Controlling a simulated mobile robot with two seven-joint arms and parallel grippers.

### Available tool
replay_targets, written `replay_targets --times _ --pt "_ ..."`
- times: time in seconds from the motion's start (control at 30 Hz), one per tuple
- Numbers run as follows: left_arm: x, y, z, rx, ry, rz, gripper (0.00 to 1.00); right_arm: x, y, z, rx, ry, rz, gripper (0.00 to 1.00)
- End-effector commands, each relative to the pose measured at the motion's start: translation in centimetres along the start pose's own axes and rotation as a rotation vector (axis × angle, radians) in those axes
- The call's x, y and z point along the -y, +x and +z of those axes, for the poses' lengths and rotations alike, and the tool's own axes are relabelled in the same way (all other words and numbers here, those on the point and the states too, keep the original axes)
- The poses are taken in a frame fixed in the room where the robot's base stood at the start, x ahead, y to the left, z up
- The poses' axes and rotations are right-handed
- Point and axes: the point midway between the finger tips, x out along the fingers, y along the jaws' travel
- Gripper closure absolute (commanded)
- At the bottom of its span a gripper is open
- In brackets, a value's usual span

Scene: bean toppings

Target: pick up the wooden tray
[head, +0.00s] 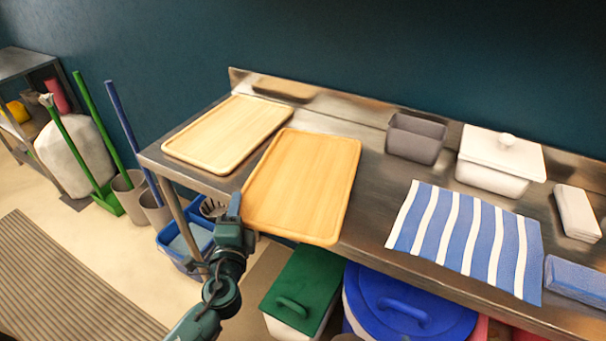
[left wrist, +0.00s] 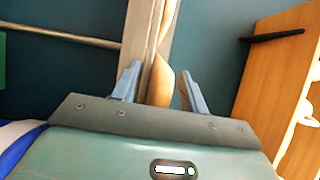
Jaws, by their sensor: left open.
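Two light wooden trays lie on the steel counter in the head view. One wooden tray (head: 230,135) is at the left end; the other (head: 303,185) is to its right and overhangs the front edge. My left gripper (head: 235,206) is at the left front corner of the right-hand tray. In the left wrist view my left gripper (left wrist: 160,76) is open, with a finger on each side of a tan wooden edge of the tray (left wrist: 160,84). I cannot tell whether the fingers touch it. My right gripper is not in view.
The steel counter (head: 375,210) also holds a grey container (head: 415,138), a white lidded box (head: 500,160) and a blue-striped cloth (head: 465,238). Below stand a green-lidded bin (head: 303,285), a blue-lidded bin (head: 410,305) and a blue bucket (head: 185,250). A wall is behind the counter.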

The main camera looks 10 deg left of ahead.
Motion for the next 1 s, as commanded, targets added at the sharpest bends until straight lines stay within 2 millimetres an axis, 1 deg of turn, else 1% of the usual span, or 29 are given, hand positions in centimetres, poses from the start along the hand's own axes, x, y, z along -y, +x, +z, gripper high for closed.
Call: replay_targets --times 0.1,0.3,0.8,0.83,1.0 --pt "-0.03 0.55 0.00 0.000 -0.001 0.001 0.56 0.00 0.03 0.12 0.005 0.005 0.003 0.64" --pt "-0.06 0.53 -0.01 0.000 -0.001 0.001 0.57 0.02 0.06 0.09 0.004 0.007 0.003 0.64" --pt "-0.05 0.50 -0.02 0.000 -0.001 0.001 0.98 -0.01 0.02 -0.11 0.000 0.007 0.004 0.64" --pt "-0.05 0.50 -0.02 0.000 -0.001 0.001 1.00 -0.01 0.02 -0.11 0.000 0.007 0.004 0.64" --pt "-0.06 0.50 -0.02 0.000 -0.001 0.001 1.00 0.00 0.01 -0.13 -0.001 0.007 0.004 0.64"
